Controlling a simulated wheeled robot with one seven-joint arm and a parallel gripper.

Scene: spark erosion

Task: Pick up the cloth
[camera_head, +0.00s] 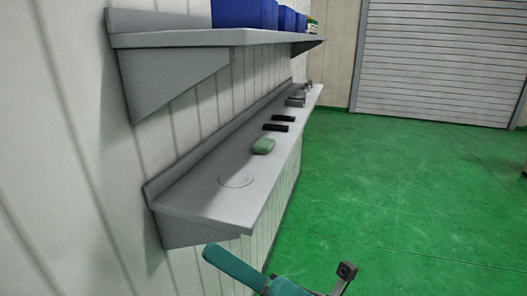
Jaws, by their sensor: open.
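On the lower grey wall shelf (215,203) lies a small pale green block-like item (263,146) with rounded edges. It may be the folded cloth, but I cannot tell cloth from sponge at this size. Teal and grey parts that look like my arm show at the bottom edge of the view, in front of and below the near end of the shelf. I cannot make out any fingertips there. Nothing of mine touches the green item.
A thin round outline (237,180) marks the shelf's near end. Two dark bars (279,123) and small metal parts (295,101) lie farther along. An upper shelf (180,39) with blue bins (245,13) overhangs. The green floor (400,190) to the right is clear.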

